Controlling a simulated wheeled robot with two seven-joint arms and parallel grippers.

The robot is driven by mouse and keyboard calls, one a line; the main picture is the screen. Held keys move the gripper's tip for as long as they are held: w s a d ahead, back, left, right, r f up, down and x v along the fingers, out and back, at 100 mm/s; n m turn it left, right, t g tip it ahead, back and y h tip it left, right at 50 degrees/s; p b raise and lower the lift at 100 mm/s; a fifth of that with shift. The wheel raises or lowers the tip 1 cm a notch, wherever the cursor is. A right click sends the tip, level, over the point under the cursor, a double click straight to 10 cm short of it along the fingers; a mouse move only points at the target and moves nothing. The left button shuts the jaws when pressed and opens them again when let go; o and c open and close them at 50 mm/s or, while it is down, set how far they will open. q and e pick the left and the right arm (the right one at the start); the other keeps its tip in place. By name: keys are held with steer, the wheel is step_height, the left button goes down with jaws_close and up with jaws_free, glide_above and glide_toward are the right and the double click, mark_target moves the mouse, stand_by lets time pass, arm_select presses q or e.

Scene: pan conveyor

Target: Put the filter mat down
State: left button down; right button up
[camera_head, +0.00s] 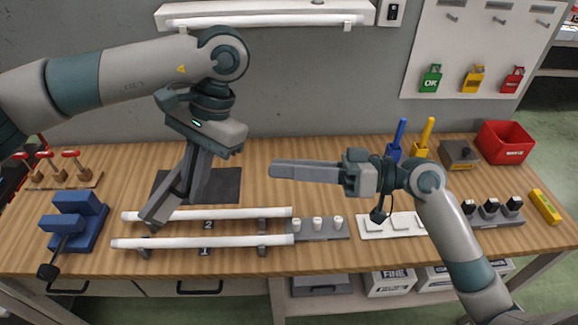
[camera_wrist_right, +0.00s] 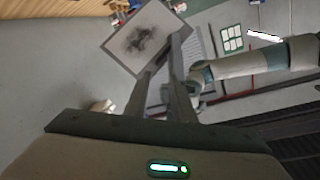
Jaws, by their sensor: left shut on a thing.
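The filter mat appears to be the pale grey square with a dark smudge and a thin dark border (camera_wrist_right: 140,42) in the right wrist view. It is tilted and partly behind a finger there. My left gripper (camera_head: 160,212) points down, its fingers slanting towards the back of the white rods; it is shut on a thin thing that the fingers mostly hide in the head view. My right gripper (camera_head: 275,169) points left above the middle of the bench. Its two fingers are parted in the right wrist view (camera_wrist_right: 165,60), with nothing seen clamped between them.
A flat dark square (camera_head: 228,186) lies behind the left fingers on the wooden bench (camera_head: 270,150). Two white rods (camera_head: 205,241) rest on supports in front. A blue vise (camera_head: 85,222) stands left. Pegs (camera_head: 317,224), a white tray (camera_head: 375,224) and a red bin (camera_head: 505,142) are right.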

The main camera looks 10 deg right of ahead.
steer(key=shift+a, duration=0.15)
steer(key=x, duration=1.1)
steer(key=shift+w+a, duration=0.15)
steer(key=shift+a, duration=0.15)
steer(key=shift+f, duration=0.1)
jaws_close()
arm_select(q)
steer(key=c, duration=1.8)
jaws_free()
steer(key=shift+a, duration=0.1)
steer(key=shift+w+r, duration=0.1)
